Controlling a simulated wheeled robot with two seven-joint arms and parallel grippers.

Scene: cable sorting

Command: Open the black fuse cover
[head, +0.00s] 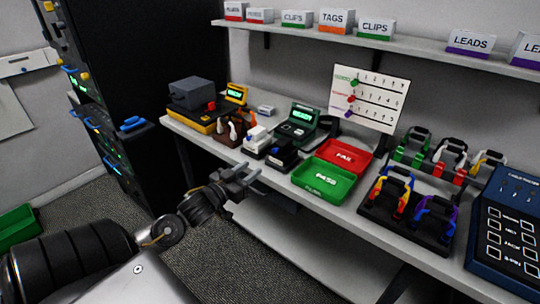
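A small black block-shaped unit (285,153) stands at the front edge of the workbench (262,172), beside a similar white unit (256,140). The black unit is the likeliest black fuse cover, but it is too small to tell surely, or whether its lid is up or down. My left gripper (250,171) is in front of the bench edge, below and left of the black unit, apart from it. Its two fingers are spread with nothing between them. My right gripper is not in view.
A green PASS tray (323,180) and red FAIL tray (346,155) lie right of the units. A green tester reading READY (302,117) stands behind. A black cable stand (372,214) is farther right. A black rack (110,60) rises at left.

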